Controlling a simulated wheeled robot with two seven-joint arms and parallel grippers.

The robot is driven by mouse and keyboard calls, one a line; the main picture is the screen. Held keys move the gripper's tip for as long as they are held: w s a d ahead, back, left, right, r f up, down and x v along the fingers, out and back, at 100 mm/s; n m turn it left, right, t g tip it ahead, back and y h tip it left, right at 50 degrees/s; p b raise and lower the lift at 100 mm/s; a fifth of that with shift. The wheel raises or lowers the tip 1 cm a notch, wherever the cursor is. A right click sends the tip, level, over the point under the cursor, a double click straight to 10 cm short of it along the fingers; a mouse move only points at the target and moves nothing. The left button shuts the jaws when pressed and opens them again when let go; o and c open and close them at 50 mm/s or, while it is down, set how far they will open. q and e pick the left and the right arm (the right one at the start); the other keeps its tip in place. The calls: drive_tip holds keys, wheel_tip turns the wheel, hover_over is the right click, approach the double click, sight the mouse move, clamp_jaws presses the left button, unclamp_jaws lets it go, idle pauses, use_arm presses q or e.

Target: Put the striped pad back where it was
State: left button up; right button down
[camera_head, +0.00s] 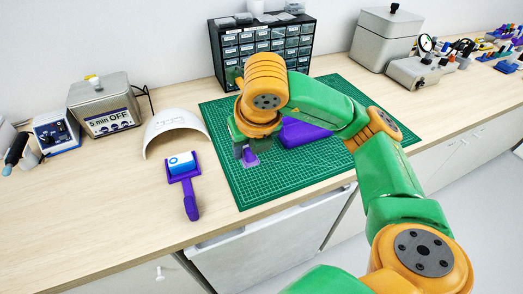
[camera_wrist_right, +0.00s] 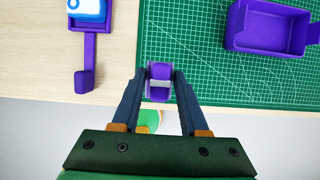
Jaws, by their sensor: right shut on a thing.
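A purple pad with a pale grey stripe across it shows in the right wrist view (camera_wrist_right: 159,84), between the fingertips of my right gripper (camera_wrist_right: 160,74). The gripper is shut on it. In the head view my right gripper (camera_head: 246,150) hangs over the left part of the green cutting mat (camera_head: 272,187), with the purple pad (camera_head: 249,160) at its tips; the wrist partly covers it. I cannot tell whether the pad touches the mat. My left gripper is not in view.
A purple holder (camera_head: 190,200) carrying a blue-and-white piece (camera_head: 181,163) lies left of the mat. A purple open box (camera_wrist_right: 268,42) is on the mat, partly behind my arm in the head view. A white curved shell (camera_head: 174,122) and drawer cabinet (camera_head: 228,58) stand behind.

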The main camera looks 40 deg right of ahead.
drive_tip(key=f, duration=0.1)
drive_tip(key=w+d+f+b, duration=0.1)
drive_tip(key=w+d+f, duration=0.1)
drive_tip(key=shift+f, duration=0.2)
drive_tip(key=shift+w+d+f, duration=0.35)
drive_tip(key=shift+d+f, duration=0.15)
drive_tip(key=shift+d, duration=0.1)
drive_tip(key=shift+w+d+f, duration=0.3)
drive_tip(key=shift+d+f, duration=0.2)
drive_tip(key=shift+d, duration=0.1)
drive_tip(key=f, duration=0.1)
drive_tip(key=f+p, duration=0.1)
drive_tip(key=f, duration=0.1)
drive_tip(key=shift+w+d+f, duration=0.2)
drive_tip(key=shift+w+d, duration=0.05)
drive_tip(key=shift+d, duration=0.1)
drive_tip(key=shift+w+f, duration=0.1)
drive_tip(key=shift+f, duration=0.5)
drive_tip(key=shift+c, duration=2.1)
unclamp_jaws()
drive_tip(key=shift+r, duration=0.1)
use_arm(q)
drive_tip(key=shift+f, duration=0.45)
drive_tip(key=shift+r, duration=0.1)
use_arm(e)
drive_tip(key=shift+r, duration=0.1)
